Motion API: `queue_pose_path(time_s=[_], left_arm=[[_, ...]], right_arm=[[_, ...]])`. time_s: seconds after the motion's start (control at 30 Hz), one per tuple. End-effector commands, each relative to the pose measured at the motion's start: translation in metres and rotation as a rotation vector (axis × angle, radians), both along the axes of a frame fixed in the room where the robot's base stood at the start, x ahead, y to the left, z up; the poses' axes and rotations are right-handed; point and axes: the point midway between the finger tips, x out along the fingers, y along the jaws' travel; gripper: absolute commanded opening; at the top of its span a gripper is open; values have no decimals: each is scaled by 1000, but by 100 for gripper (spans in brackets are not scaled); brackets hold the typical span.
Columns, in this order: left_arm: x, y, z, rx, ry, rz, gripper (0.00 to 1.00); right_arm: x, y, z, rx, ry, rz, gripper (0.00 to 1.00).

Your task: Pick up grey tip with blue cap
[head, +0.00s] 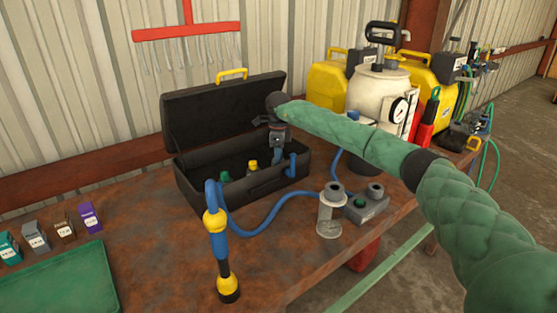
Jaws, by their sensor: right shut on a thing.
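My right arm comes in from the right in a green padded sleeve. Its gripper (278,146) points down over the right part of the open black toolbox (205,196). It is shut on a small grey piece, which I take to be the grey tip with blue cap (278,141); the fingers hide much of it. A green-capped tip (225,176) and a yellow-capped tip (252,165) stand inside the toolbox, left of the gripper. My left gripper is not in view.
A blue and yellow spray wand (218,254) stands in front of the toolbox, with a blue hose (262,225) running right. A grey cylinder (331,212), a grey block (366,206) and a white sprayer tank (378,92) stand right. Small labelled boxes (64,229) and a green tray (62,285) lie left.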

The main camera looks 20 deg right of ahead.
Motion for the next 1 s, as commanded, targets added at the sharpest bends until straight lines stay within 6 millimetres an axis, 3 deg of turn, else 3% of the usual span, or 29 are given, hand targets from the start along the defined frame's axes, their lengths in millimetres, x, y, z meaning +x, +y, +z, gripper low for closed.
queue_pose_path(time_s=[0.27, 0.47, 0.73, 1.0], left_arm=[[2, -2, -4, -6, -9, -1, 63], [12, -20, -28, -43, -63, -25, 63], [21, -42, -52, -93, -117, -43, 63], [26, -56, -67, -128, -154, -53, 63]], right_arm=[[1, 0, 8, 0, -2, 0, 9], [1, 0, 40, 0, -3, 0, 9], [-11, -59, 74, 0, -3, -4, 9], [-19, -99, 100, 0, -1, -2, 9]])
